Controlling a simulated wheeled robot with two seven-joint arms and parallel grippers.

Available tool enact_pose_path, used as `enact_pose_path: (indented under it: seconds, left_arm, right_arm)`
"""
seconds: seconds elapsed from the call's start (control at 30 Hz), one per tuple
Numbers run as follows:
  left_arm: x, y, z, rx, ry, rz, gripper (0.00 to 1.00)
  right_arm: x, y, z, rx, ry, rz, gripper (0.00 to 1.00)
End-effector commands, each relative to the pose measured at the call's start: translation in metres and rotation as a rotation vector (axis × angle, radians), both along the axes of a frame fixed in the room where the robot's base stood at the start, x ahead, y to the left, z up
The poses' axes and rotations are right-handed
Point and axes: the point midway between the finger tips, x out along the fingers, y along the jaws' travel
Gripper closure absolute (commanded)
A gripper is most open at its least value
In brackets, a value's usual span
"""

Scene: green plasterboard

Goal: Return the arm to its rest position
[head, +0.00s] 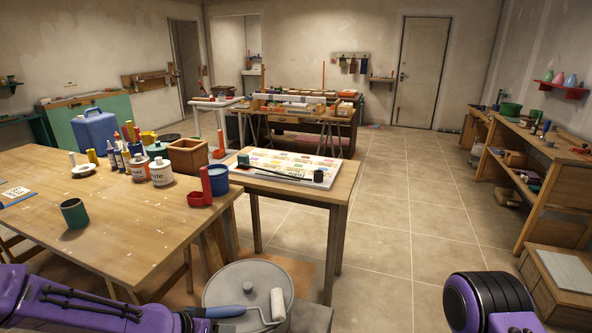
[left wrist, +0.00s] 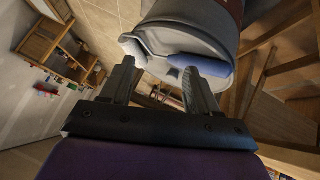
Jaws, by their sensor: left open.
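My left arm (head: 75,303) is purple and reaches in low from the left of the head view. My left gripper (left wrist: 159,68) is open, with nothing between its two dark fingers in the left wrist view. In the head view the gripper (head: 200,321) is at the bottom edge, partly cut off, beside the blue handle of a paint roller (head: 225,312). The roller lies on the grey lid of a bucket (head: 245,282). The bucket (left wrist: 190,25) also shows beyond the fingers. My right arm (head: 490,300) shows in part at bottom right; its gripper is out of view.
A wooden table (head: 120,235) with paint tins, bottles and a green cup (head: 74,213) stands at left, above my left arm. A smaller table (head: 335,190) holds a coloured board. A wooden box (head: 560,290) is at right. The tiled floor in the middle is clear.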

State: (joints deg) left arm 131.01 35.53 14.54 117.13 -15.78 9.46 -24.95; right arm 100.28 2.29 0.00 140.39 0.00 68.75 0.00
Motion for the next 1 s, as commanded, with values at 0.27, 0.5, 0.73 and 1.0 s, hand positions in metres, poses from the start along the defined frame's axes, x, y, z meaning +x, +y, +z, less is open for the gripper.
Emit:
enact_pose_path:
  seconds: [0.27, 0.5, 0.73, 1.0]
  left_arm:
    - [-0.155, 0.067, -0.122, 0.029, 0.189, 0.879, 0.40]
    - [-0.286, 0.109, -0.153, 0.325, 0.295, 0.897, 0.40]
    - [-0.289, 0.109, -0.154, 0.330, 0.299, 0.891, 0.40]
    - [-0.289, 0.109, -0.154, 0.330, 0.299, 0.891, 0.40]
  right_arm:
    - [0.000, 0.000, -0.004, 0.000, 0.000, 0.000, 0.57]
    - [0.000, 0.000, -0.005, 0.000, 0.000, 0.000, 0.57]
    - [0.000, 0.000, -0.006, 0.000, 0.000, 0.000, 0.57]
    - [0.000, 0.000, -0.006, 0.000, 0.000, 0.000, 0.57]
